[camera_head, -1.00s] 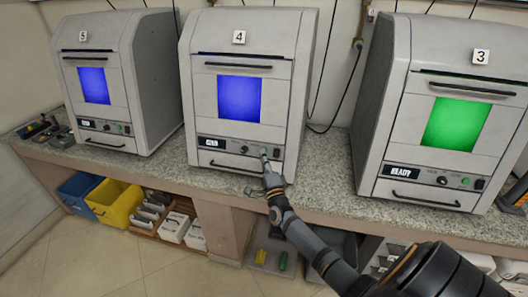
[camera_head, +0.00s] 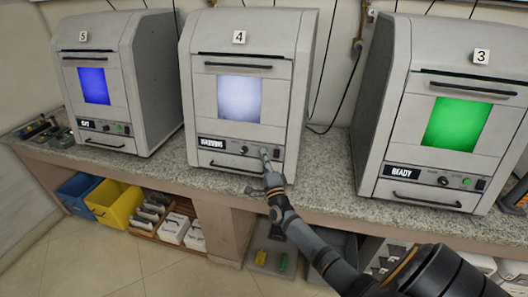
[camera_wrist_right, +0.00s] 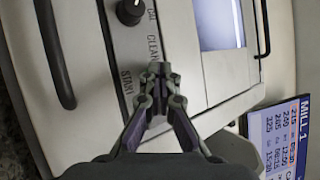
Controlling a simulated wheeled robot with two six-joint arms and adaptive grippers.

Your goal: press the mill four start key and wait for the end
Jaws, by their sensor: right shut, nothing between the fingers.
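Mill four (camera_head: 290,40) is the grey cabinet marked 4 in the middle of the head view. Its window (camera_head: 239,97) is pale white-lavender, and its small display (camera_head: 212,143) shows a longer word, too blurred to read surely. My right gripper (camera_head: 265,157) is shut and empty, with its tips at the control panel by the start key. In the wrist view the closed fingertips (camera_wrist_right: 160,72) are beside the START label (camera_wrist_right: 127,84) and hide the key, so I cannot tell whether they touch it. A black knob (camera_wrist_right: 131,11) is nearby. My left gripper is out of view.
Mill 3 (camera_head: 380,130) at right has a green window and reads READY. Mill 5 (camera_head: 155,60) at left has a blue window. The granite counter (camera_head: 325,160) is clear between mills 4 and 3. Blue and yellow bins (camera_head: 116,207) stand below.

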